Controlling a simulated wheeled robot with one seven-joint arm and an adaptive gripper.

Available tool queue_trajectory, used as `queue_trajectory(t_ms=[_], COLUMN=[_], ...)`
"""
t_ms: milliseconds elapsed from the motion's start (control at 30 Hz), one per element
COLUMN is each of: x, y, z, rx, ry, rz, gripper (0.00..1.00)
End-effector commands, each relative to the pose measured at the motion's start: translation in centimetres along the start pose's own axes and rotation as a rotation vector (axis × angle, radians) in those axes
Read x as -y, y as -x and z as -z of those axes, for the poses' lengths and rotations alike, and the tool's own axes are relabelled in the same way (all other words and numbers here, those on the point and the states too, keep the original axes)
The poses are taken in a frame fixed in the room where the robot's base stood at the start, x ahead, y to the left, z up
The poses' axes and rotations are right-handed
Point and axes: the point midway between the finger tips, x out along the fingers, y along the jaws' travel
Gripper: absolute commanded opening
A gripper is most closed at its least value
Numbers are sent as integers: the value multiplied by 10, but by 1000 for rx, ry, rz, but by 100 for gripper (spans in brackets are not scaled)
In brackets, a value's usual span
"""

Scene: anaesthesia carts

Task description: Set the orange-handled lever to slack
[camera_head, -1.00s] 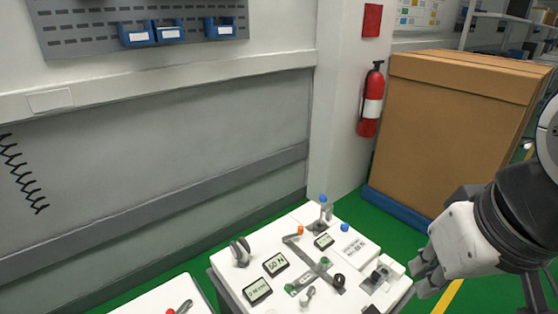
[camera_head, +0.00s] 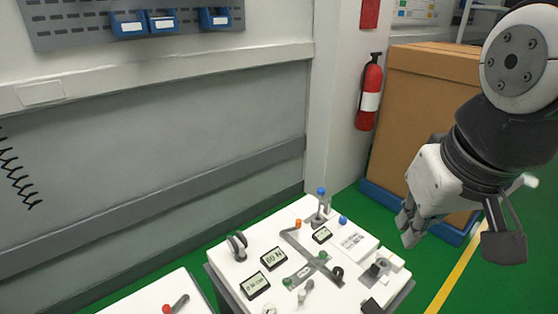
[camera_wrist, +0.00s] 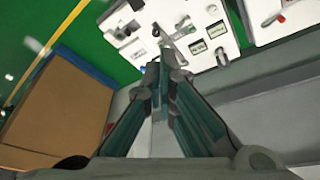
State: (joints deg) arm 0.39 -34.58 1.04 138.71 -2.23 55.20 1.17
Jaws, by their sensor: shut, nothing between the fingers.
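The orange-handled lever (camera_head: 298,223) is on the white-topped cart (camera_head: 232,270) in the head view. Its orange knob is near the back edge, by the upper end of a long grey strip. I cannot read which setting it is at. My gripper (camera_head: 408,226) is in the air to the right of the cart, apart from the lever. In the wrist view my gripper (camera_wrist: 163,68) is shut and empty, pointing toward the cart top (camera_wrist: 178,12). I cannot make out the orange knob there.
Around the lever are displays (camera_head: 273,259), a blue-topped post (camera_head: 321,192), a blue knob (camera_head: 343,220) and green knobs (camera_head: 323,254). A second cart with a red-handled lever (camera_head: 168,308) is at lower left. A big cardboard box (camera_head: 425,110) stands behind my arm.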

Motion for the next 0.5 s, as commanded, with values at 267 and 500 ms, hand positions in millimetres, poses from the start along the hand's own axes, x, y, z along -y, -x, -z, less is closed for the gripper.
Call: queue_trajectory(t_ms=[267,500], x=[5,14], y=[-50,-105], z=[94,168], rx=[12,16], ry=[25,45], rz=[-35,-49], gripper=[0,0])
